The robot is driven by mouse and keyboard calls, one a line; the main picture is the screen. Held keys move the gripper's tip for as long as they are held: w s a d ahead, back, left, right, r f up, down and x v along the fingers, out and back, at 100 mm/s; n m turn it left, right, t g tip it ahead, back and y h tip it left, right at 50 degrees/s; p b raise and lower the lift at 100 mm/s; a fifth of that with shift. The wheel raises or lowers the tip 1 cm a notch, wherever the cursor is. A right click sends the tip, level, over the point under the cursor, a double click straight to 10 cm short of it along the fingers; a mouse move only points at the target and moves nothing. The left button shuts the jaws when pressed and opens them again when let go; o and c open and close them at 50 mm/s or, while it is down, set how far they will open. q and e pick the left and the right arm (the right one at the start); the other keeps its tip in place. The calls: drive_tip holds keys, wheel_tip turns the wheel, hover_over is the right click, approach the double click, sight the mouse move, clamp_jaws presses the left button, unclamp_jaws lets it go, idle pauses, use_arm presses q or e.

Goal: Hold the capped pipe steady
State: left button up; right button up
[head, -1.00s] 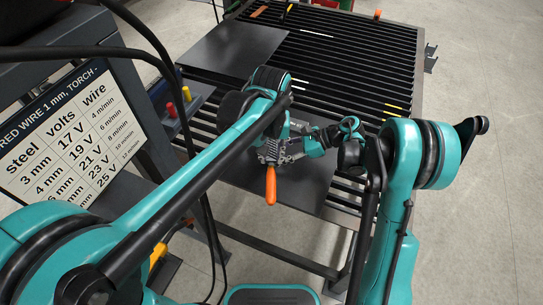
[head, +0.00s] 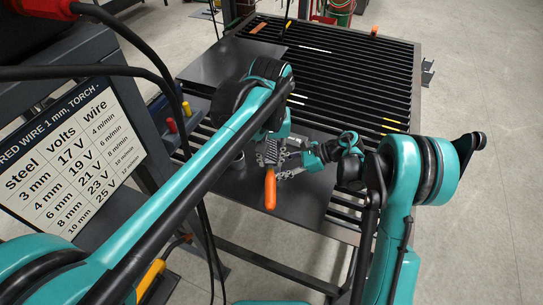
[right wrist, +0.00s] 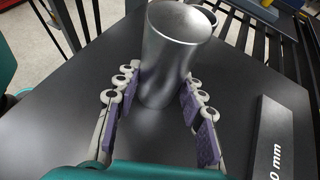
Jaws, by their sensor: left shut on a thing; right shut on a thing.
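A grey metal pipe (right wrist: 172,70) stands upright on a dark plate in the right wrist view, its round top facing the camera. The purple pads of my right gripper (right wrist: 165,95) close on it from both sides. In the head view, my right gripper (head: 288,162) reaches in from the right; the pipe there is mostly hidden behind grippers and arm. My left gripper (head: 268,150) is beside it, shut on a tool with an orange handle (head: 270,188) that points toward the camera. The tool's far end is hidden.
The slatted welding table (head: 345,75) bears a second dark plate (head: 235,62) at the back left. A block marked with millimetres (right wrist: 272,140) lies right of the pipe. A settings sign (head: 65,150) and cables stand at left. Open floor lies right of the table.

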sight(271, 177)
use_arm(q)
drive_tip(key=s, duration=0.5)
drive_tip(key=shift+s, duration=0.15)
drive_tip(key=shift+s+f, duration=0.15)
drive_tip(key=shift+f, duration=0.65)
wheel_tip(271, 177, down, 4)
drive_tip(key=shift+f, duration=0.15)
drive_tip(key=w+d, duration=0.2)
drive_tip(key=w, duration=0.2)
drive_tip(key=shift+s+a, duration=0.35)
drive_tip(key=shift+s, duration=0.3)
drive_tip(key=shift+s+a, duration=0.35)
drive_tip(key=shift+s, duration=0.25)
drive_tip(key=shift+s+a, duration=0.35)
drive_tip(key=shift+s, duration=0.3)
drive_tip(key=shift+f, duration=0.5)
